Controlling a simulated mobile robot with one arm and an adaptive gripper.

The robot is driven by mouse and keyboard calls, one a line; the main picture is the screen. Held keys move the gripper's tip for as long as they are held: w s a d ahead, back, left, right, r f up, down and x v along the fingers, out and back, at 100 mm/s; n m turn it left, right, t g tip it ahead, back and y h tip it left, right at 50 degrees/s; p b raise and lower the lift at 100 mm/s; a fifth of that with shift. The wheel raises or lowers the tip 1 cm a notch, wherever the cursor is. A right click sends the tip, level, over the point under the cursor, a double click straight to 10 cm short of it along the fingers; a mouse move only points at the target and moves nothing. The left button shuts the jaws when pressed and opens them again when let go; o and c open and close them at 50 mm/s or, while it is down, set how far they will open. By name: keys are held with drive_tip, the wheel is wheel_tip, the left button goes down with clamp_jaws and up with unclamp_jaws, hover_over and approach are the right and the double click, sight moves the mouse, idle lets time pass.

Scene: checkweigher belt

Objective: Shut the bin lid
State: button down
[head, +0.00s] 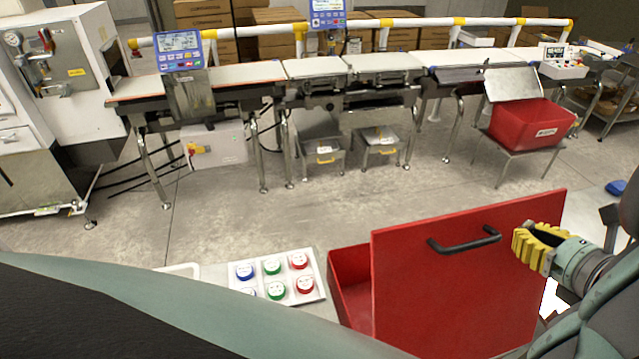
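The red bin (349,285) stands at the front, right of centre. Its red lid (455,290) stands raised, with its broad face toward me and a black bar handle (464,240) near its top. The lid hides most of the bin's inside. My gripper (519,240), with ridged yellow fingers, is at the right part of the lid, just right of the handle. It does not hold the handle. I cannot tell if it touches the lid, or whether the fingers are apart at their tips.
A white tray (262,293) with blue, green and red round-topped pieces lies left of the bin. A conveyor line (310,68) runs across the back. A second red bin (528,123) sits on a stand at back right. The floor between is clear.

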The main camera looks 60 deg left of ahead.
sight(488, 213)
drive_tip(key=p+x, duration=0.2)
drive_tip(key=x, duration=0.5)
drive_tip(key=shift+a+p, duration=0.15)
drive_tip(key=shift+p, duration=0.2)
drive_tip(key=shift+w+a+f, duration=0.15)
drive_tip(key=shift+a+f, duration=0.1)
drive_tip(key=shift+a, duration=0.2)
drive_tip(key=shift+w+p, duration=0.1)
drive_tip(key=shift+p, duration=0.25)
